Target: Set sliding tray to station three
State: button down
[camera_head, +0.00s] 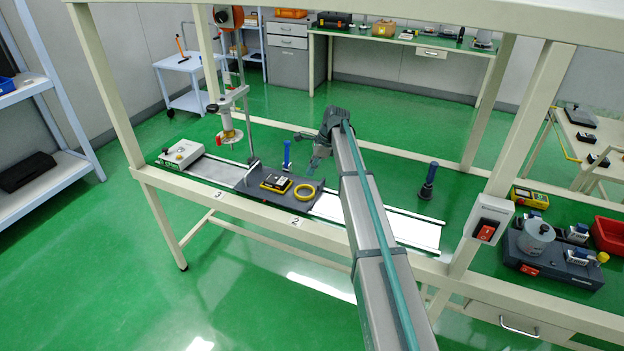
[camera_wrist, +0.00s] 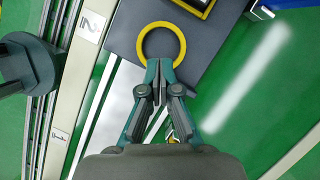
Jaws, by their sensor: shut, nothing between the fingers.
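The sliding tray (camera_head: 244,184) is a dark grey plate on the pale rail of the bench. In the head view it lies between the label 3 (camera_head: 218,195) on its left and the label 2 (camera_head: 295,222) near its right part. A yellow ring (camera_head: 310,197) and a yellow-framed device (camera_head: 266,186) rest on it. The tray (camera_wrist: 205,60) also shows in the wrist view, with the ring (camera_wrist: 141,42) by its edge. My gripper (camera_wrist: 160,64) is shut and empty, its tips at the ring's near rim in the picture. Whether they touch is unclear.
A blue upright post (camera_head: 287,154) stands behind the tray. A press on a column (camera_head: 229,130) and a white box (camera_head: 182,154) are at the left. The rail right of the tray (camera_head: 415,230) is bare. A dark post (camera_head: 428,182) stands behind it.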

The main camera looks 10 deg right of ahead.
aim_at(299, 194)
jog(key=p+x, duration=0.2)
jog(key=x, duration=0.7)
jog(key=shift+f+p, duration=0.25)
jog(key=shift+p, duration=0.05)
